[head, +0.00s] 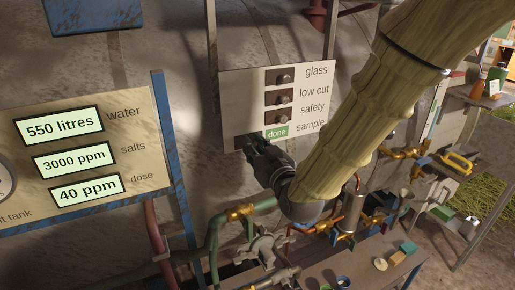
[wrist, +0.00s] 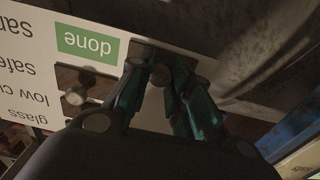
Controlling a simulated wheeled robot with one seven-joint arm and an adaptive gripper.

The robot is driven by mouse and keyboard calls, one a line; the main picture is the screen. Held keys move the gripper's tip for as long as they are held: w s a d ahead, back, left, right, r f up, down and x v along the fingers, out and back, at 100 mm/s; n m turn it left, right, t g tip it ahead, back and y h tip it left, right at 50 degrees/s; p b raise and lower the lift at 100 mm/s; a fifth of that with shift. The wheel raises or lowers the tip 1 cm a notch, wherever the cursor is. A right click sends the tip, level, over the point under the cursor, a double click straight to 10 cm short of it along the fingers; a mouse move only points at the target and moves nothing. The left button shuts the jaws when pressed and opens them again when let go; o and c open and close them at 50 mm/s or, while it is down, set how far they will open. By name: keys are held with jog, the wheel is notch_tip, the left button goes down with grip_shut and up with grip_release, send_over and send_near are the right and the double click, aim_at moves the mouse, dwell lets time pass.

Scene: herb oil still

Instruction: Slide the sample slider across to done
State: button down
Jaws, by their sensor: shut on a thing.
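The slider panel (head: 236,88) is a pale board with rows labelled glass, low cut, safety and sample. The sample row is the lowest, with a green "done" label (head: 277,132) showing. The wrist view shows the same green label (wrist: 88,43) upside down, close beside my fingers. My gripper (head: 256,141) is at the left part of the sample row. In the wrist view my gripper (wrist: 162,82) has its fingers closed around the sample slider's knob (wrist: 161,74). The slot behind the fingers is partly hidden.
Slider knobs for glass (head: 284,77), low cut (head: 284,97) and safety (head: 284,115) sit just above the sample row. A display board (head: 140,150) stands at left. Pipes and a valve wheel (head: 263,247) lie below. A bench (head: 350,265) is at lower right.

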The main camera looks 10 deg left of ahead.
jog(key=c, duration=1.5)
grip_release()
jog(key=shift+s, duration=0.1)
jog(key=shift+c, duration=0.2)
jog(key=shift+o, duration=1.2)
jog(key=shift+s+a+r, duration=0.1)
jog(key=shift+s+a, duration=0.05)
jog(key=shift+a, duration=0.05)
jog(key=shift+d, duration=0.1)
jog(key=v, duration=1.2)
